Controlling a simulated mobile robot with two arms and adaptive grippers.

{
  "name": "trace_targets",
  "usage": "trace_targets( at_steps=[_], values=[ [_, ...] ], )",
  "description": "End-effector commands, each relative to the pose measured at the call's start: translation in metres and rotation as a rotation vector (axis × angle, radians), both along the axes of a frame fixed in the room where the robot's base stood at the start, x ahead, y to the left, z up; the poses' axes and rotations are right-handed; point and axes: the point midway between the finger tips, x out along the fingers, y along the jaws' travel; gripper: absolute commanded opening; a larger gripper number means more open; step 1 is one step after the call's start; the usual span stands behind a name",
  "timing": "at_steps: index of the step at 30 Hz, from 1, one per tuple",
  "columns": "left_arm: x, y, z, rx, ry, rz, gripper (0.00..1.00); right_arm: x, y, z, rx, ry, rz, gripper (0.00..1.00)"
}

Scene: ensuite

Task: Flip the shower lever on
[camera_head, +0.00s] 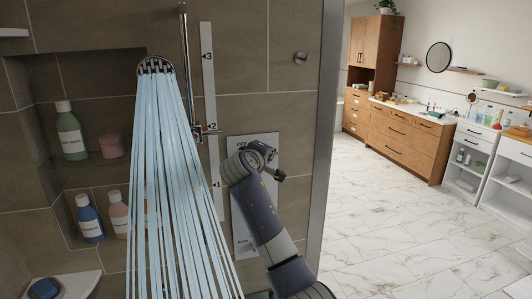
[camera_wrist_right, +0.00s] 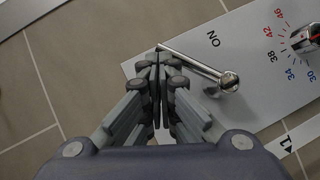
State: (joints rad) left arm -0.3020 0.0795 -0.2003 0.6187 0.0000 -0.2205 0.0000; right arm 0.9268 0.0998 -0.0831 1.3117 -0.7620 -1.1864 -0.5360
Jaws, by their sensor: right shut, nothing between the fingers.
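The shower lever (camera_wrist_right: 197,63) is a thin silver rod with a round silver base, on a pale panel (camera_wrist_right: 148,70) in the right wrist view. The rod points toward the panel's edge beside the printed word ON. My right gripper (camera_wrist_right: 160,60) is shut and empty, its fingertips at the rod's free end; I cannot tell whether they touch. In the head view, my right arm (camera_head: 262,215) covers the lever and part of the panel (camera_head: 240,238). Water (camera_head: 172,180) streams from the shower head (camera_head: 156,66). My left gripper is not in view.
A temperature dial (camera_wrist_right: 306,38) sits near the lever. A vertical rail (camera_head: 186,70) and marked strip (camera_head: 207,90) stand beside the water. Wall niches hold a green bottle (camera_head: 70,132) and a blue bottle (camera_head: 89,218). Open marble floor (camera_head: 400,220) lies right of the shower edge.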

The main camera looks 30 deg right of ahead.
Motion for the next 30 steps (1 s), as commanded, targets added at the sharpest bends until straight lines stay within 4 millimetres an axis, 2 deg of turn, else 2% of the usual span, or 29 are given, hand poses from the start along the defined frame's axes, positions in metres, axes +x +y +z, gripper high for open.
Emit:
trace_targets(
  at_steps=[15,30],
  values=[
    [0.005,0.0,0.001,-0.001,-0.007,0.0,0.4,-0.004,-0.019,-0.013,0.0,0.002,0.0,0.0],
    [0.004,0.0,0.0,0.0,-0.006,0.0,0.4,-0.005,-0.026,-0.02,-0.001,0.001,-0.001,0.0]
  ],
)
